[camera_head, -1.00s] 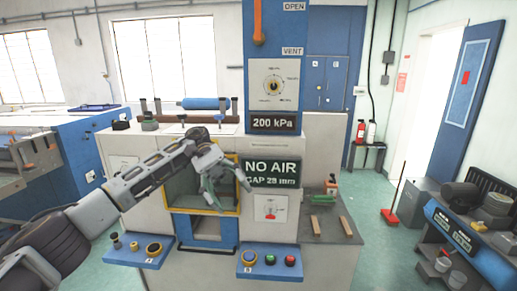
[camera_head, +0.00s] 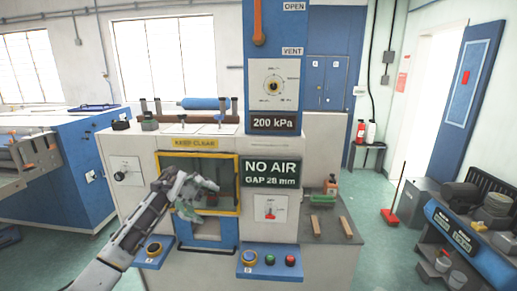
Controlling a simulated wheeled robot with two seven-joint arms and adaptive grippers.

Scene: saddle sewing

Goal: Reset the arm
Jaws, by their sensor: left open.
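My left gripper (camera_head: 205,196) is open in the head view, in front of the lower left part of the machine's yellow-framed opening (camera_head: 239,170). The left arm comes up from the bottom left. I see nothing clearly held between the fingers. Something greenish shows behind the fingers, but I cannot tell what it is. The arm hides part of the opening and of the blue control ledge below. My right gripper is not in view.
The machine front carries a "NO AIR" sign (camera_head: 271,172) and a blue button panel (camera_head: 270,261). A grey side shelf (camera_head: 334,228) holds two wooden blocks. A blue bench (camera_head: 480,262) stands at the right.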

